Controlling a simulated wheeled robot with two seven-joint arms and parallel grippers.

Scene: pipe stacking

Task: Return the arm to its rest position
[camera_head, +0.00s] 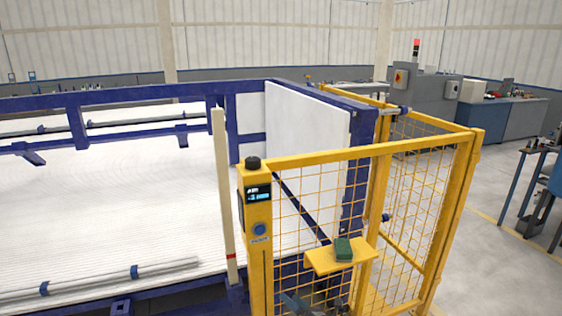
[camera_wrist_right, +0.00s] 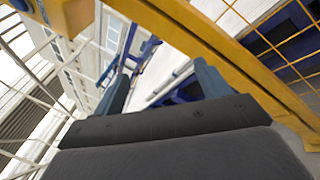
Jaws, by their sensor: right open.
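My right gripper (camera_head: 298,303) shows only in part at the bottom edge of the head view, low in front of the yellow mesh fence and below its small shelf. In the right wrist view my right gripper (camera_wrist_right: 163,76) has its two blue-grey fingers spread apart, with nothing between them. A yellow fence rail passes close behind the fingertips in that view. My left arm and gripper are not in view. Long white pipes (camera_head: 130,205) lie side by side in the blue-framed rack on the left.
The yellow mesh fence (camera_head: 360,152) has a control post (camera_head: 258,215) with a small display and a shelf (camera_head: 322,262) carrying a green block (camera_head: 343,248). A white panel (camera_head: 310,120) stands behind it. Open grey floor (camera_head: 500,270) lies to the right.

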